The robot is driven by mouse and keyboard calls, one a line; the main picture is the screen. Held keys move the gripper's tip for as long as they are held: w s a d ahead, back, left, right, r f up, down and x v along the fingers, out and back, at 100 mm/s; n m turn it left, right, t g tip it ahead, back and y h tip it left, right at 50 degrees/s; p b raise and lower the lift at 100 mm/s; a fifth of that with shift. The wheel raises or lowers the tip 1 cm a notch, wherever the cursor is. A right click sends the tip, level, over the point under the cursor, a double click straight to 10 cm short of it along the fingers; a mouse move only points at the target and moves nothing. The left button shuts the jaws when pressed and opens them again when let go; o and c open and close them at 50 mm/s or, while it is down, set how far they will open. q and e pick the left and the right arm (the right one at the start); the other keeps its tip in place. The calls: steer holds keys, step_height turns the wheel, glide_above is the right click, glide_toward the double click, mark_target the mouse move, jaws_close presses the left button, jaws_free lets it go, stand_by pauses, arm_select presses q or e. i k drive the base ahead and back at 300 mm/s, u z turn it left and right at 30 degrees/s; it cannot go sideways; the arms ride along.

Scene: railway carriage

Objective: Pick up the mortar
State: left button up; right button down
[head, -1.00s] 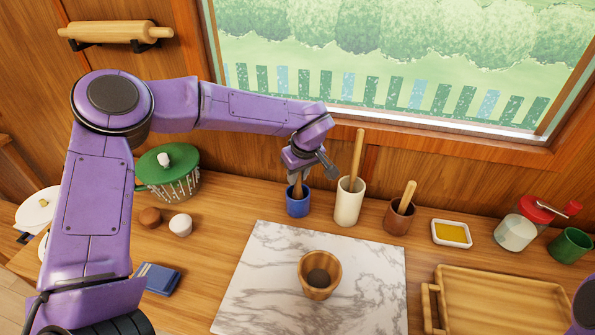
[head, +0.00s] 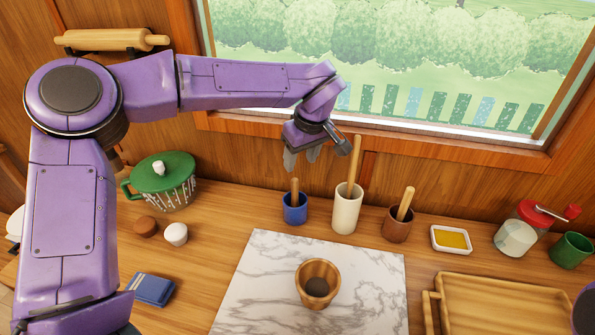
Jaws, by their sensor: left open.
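A wooden cup-shaped bowl (head: 303,280), dark inside, stands upright on the marble slab (head: 255,270). Behind the slab, a small blue cup (head: 295,211), a tall cream cup (head: 346,213) and a brown cup (head: 396,226) each hold a wooden stick or pestle. I cannot tell for certain which vessel is the mortar; the wooden bowl and the brown cup both look like one. My left gripper (head: 302,158) is open and empty, above the blue cup and its short stick (head: 295,188), apart from both. My right gripper is out of view.
A green-lidded pot (head: 165,175), two small jars (head: 176,234) and a blue cloth (head: 152,289) are at left. A yellow-filled dish (head: 451,239), a red-topped jar (head: 516,236), a green mug (head: 571,248) and a wooden tray (head: 433,315) are at right. The window stands behind.

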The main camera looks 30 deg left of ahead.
mark_target(318, 280)
steer(key=k, duration=1.5)
